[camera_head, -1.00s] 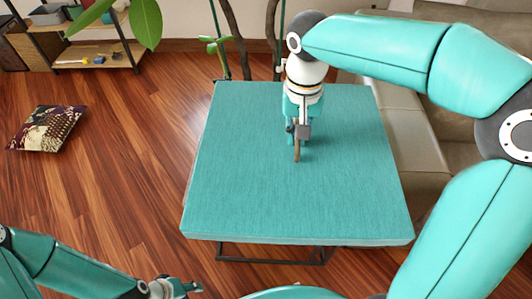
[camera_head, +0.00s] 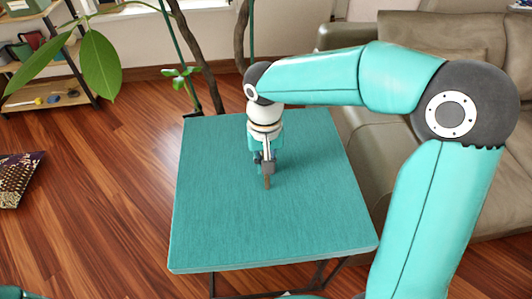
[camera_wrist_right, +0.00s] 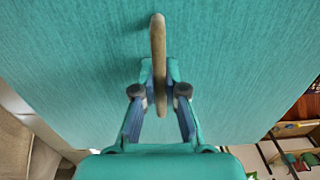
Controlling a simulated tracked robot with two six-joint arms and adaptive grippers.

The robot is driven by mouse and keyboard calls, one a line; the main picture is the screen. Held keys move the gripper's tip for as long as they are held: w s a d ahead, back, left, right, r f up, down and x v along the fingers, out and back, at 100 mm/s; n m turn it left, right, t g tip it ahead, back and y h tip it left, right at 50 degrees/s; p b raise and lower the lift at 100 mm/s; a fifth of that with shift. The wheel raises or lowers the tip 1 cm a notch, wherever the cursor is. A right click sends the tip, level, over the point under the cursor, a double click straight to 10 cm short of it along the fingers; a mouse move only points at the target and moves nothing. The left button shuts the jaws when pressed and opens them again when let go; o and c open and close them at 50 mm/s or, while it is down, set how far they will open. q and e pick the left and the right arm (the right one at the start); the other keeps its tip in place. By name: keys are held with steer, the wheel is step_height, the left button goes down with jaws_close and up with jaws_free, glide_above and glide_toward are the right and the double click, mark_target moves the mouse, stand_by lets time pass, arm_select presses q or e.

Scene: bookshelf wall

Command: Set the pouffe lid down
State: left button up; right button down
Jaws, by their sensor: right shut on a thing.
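The pouffe lid (camera_head: 235,228) is a flat teal square panel in the middle of the head view. A thin brown loop handle (camera_head: 267,183) stands up from its top. My right gripper (camera_head: 265,166) points down over the lid and is shut on this handle. In the right wrist view the fingers (camera_wrist_right: 160,92) close around the handle (camera_wrist_right: 158,45), with the lid's teal surface (camera_wrist_right: 80,60) filling most of the picture. What lies directly beneath the lid is hidden. My left gripper is out of view.
A dark metal frame (camera_head: 322,277) shows below the lid's near edge. A beige sofa (camera_head: 365,135) stands close on the right, and a plant with thin trunks (camera_head: 195,55) behind. A patterned cushion (camera_head: 14,180) lies far left.

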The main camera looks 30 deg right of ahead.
step_height(320, 180, down, 13)
steer(key=shift+r+b, duration=0.1)
steer(key=shift+b, duration=0.5)
steer(key=c, duration=1.2)
jaws_free()
step_height(320, 180, up, 12)
steer(key=shift+a+p, duration=0.1)
steer(key=shift+p, duration=0.55)
